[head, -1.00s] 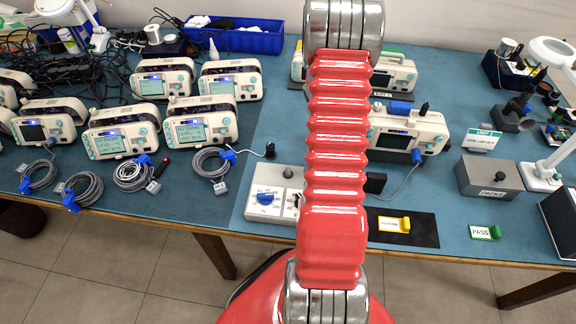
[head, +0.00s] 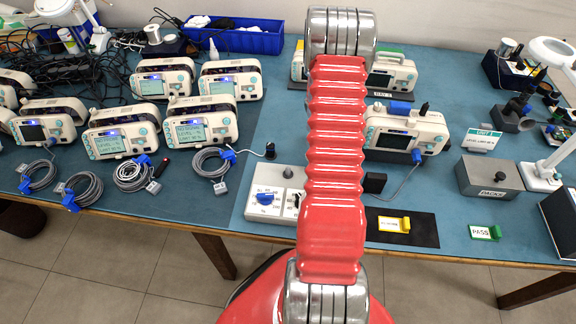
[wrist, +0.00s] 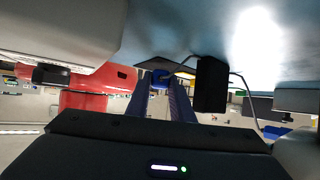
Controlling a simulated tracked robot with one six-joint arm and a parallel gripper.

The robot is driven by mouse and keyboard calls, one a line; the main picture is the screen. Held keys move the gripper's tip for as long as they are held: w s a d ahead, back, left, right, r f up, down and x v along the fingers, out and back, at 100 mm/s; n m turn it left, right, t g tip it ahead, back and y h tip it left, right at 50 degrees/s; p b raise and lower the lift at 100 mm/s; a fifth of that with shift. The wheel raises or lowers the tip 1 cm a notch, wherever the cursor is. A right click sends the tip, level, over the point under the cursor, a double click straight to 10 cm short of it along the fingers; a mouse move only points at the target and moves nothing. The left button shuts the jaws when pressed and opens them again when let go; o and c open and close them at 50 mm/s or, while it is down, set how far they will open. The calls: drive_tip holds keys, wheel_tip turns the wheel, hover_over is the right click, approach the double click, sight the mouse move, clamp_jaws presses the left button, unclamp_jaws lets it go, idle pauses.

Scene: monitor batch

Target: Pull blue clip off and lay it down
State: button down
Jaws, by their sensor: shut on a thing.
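In the wrist view, my gripper (wrist: 166,86) has its two dark fingers close together, shut on a small blue piece that looks like the blue clip (wrist: 160,76). Its shape is mostly hidden by the fingers. A black block (wrist: 211,84) hangs in view just right of the fingers, with a thin cable (wrist: 243,88) beyond it. In the head view, my red arm hides the gripper and the clip. The monitor (head: 405,130) right of the arm has a blue piece (head: 400,108) on top, and a cable runs from its front.
Several monitors with coiled cables fill the left of the blue mat. A dial box (head: 270,197) and black block (head: 375,182) flank my arm. A yellow tag on a black pad (head: 425,232), a green PASS tag (head: 482,233) and grey box (head: 488,180) lie right. Bare mat shows between them.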

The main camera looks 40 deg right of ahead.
drive_tip(key=shift+f, duration=1)
drive_tip(key=c, duration=1.5)
unclamp_jaws()
drive_tip(key=shift+w, duration=0.1)
drive_tip(key=v, duration=1.3)
drive_tip(key=shift+d, duration=0.15)
drive_tip(key=shift+w+d+r, duration=0.1)
drive_tip(key=shift+w+r, duration=0.05)
drive_tip(key=shift+w, duration=0.1)
